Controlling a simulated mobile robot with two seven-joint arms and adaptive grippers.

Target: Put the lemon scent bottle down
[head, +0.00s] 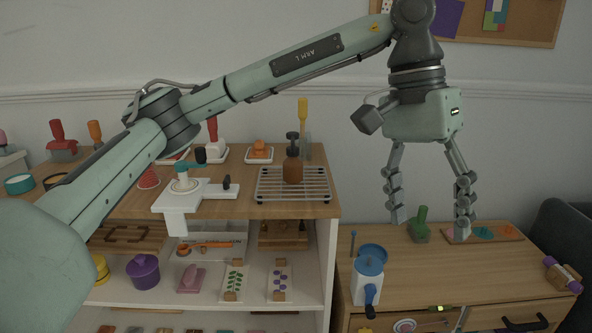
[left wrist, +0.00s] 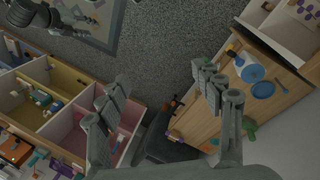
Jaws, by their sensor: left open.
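An amber bottle with a dark pump top (head: 293,170) stands upright on a wire rack (head: 266,198) on the shelf unit's wooden top. No label can be read, so I cannot tell whether it is the lemon scent bottle. My left gripper (head: 430,220) points down over the low wooden cabinet, well to the right of the rack. Its fingers are spread with nothing between them; they also show apart in the left wrist view (left wrist: 163,90). No other bottle can be made out.
A blue-and-white hand-cranked device (head: 369,276) stands at the cabinet's left. The cabinet top's middle is clear. A white clamp-like device (head: 194,196) stands left of the rack.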

